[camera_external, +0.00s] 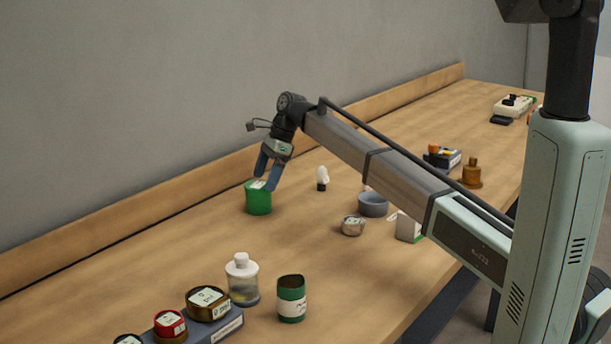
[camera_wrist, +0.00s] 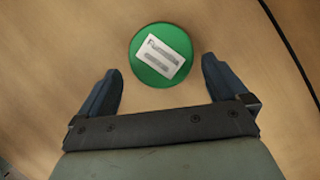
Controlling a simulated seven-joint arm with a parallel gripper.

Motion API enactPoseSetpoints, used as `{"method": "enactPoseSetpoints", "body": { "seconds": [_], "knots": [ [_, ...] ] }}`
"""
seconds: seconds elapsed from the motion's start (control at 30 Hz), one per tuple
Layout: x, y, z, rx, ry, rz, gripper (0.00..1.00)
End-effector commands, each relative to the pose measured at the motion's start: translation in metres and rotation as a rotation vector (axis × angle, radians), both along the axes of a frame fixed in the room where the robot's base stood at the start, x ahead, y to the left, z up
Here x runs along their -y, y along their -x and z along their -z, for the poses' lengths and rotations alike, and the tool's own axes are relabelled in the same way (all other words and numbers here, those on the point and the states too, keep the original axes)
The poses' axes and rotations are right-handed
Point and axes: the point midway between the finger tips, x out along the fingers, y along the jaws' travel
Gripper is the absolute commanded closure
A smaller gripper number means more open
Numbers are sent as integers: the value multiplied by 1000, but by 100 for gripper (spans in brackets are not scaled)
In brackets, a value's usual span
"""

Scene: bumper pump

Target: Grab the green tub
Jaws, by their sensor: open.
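The green tub (camera_external: 258,199) stands upright on the wooden table, towards the back board. In the wrist view its round green lid (camera_wrist: 145,71) carries a white label and lies just ahead of the fingertips, roughly centred between them. My gripper (camera_external: 267,178) is directly above the tub, pointing down, with its blue fingers apart near the lid. In the wrist view my gripper (camera_wrist: 162,80) is open and nothing is between its fingers. Whether a finger touches the tub cannot be told.
A white bulb-shaped item (camera_external: 322,178), a grey bowl (camera_external: 373,205) and a small tin (camera_external: 353,226) stand to the right. A clear bottle (camera_external: 242,280), a dark green can (camera_external: 291,299) and several jars on a grey block stand in front. The table around the tub is clear.

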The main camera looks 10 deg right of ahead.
Motion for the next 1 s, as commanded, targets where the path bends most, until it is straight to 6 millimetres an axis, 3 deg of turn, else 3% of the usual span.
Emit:
{"method": "enactPoseSetpoints", "body": {
  "seconds": [0.1, 0.37, 0.7, 0.97, 1.0],
  "knots": [
    [-6, 1, 14, 0, 0, -1, 0],
    [-12, 2, 26, 0, 0, -1, 0],
    [-29, 4, 62, 1, 0, -1, 0],
    [-30, 4, 65, 2, -1, 0, 0],
    [-30, 4, 65, 2, -1, 0, 4]
  ]
}}
